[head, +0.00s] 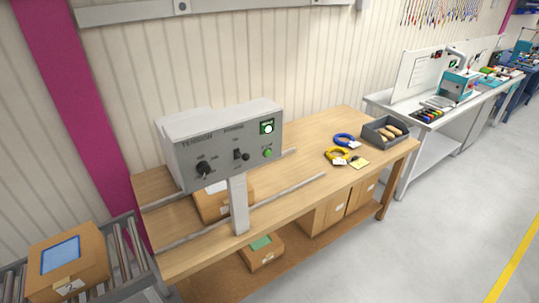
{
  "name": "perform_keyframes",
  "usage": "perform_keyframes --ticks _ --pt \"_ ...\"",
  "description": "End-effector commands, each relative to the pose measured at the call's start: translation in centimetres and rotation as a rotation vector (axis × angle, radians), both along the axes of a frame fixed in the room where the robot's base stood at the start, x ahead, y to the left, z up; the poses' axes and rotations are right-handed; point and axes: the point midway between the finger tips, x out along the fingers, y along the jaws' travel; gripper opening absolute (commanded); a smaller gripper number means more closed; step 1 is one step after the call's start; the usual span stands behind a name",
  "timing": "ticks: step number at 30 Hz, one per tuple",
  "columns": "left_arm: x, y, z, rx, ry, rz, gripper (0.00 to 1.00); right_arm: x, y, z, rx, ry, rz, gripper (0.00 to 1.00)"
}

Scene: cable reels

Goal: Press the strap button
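A grey control box (222,136) stands on a grey post (239,203) at the wooden workbench. Its front has a dark knob (204,168) under the word TENSION and a small dark switch (241,155) in the middle. On the right, a green square plate (267,127) bears a round white-and-green part. A small round green button or lamp (268,153) sits below it. The lettering there is too small to read, so I cannot tell which is the strap button. Neither of my grippers is in view.
The wooden workbench (315,189) holds blue (345,139) and yellow (336,156) cable coils and a grey bin (386,132). A cardboard box (211,204) is behind the post. A roller conveyor (129,252) with a box (68,260) is at left. Floor at right is clear.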

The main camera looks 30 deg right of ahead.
Motion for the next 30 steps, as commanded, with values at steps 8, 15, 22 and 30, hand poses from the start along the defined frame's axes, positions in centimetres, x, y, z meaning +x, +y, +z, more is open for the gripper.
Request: perform_keyframes --ticks 8,15,22,30 --pt "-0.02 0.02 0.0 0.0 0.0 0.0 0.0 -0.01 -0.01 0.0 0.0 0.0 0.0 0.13" --pt "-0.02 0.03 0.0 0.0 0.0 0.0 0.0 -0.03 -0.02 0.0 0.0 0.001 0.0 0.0" --pt "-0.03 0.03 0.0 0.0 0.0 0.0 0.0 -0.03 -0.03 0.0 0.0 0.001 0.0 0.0" --pt "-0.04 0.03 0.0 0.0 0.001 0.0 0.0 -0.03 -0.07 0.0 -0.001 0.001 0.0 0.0"
